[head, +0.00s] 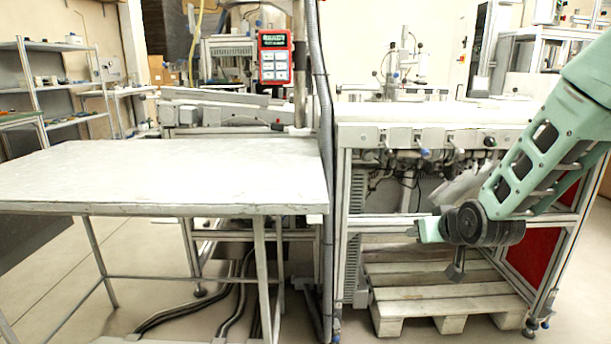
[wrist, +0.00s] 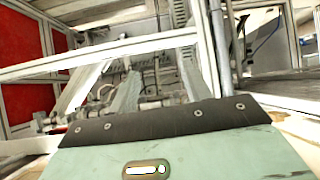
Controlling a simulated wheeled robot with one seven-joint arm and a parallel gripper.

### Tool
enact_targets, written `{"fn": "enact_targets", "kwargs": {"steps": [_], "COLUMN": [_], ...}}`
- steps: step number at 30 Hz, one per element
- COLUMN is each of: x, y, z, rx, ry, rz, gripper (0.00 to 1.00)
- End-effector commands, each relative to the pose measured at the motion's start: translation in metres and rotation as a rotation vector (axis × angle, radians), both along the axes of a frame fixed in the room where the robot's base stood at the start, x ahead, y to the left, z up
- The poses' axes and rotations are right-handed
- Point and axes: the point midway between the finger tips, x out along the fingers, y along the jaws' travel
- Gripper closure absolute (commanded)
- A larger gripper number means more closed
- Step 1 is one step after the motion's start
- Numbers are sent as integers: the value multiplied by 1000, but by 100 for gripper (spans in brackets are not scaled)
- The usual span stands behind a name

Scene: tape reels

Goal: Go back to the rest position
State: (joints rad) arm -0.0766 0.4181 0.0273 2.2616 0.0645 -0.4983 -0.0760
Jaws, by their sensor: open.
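My arm comes in from the right edge of the head view, with a mint-green link sloping down to a dark round wrist. My gripper (head: 457,267) hangs below that wrist, small in this view, in front of the right workbench frame and above a wooden pallet. In the wrist view two grey fingers of my gripper (wrist: 160,82) stand apart beyond the mint plate with the dark edge. It is open, and I see nothing held between the fingers. No tape reel can be made out in either view.
A white table (head: 160,175) stands at the left with a clear top. The right workbench (head: 430,113) carries valves and fittings along its front. The pallet (head: 445,303) lies under it. A red and white control box (head: 275,57) hangs at a post.

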Motion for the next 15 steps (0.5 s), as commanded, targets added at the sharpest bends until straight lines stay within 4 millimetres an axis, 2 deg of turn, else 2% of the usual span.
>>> {"fn": "enact_targets", "kwargs": {"steps": [1, 6, 15], "x": [-26, -107, -219], "y": [-8, -28, -47], "z": [2, -6, -9], "rx": [-1, -6, -9], "ry": [86, 352, 673], "rz": [-9, -37, -84], "gripper": [51, 51, 51]}}
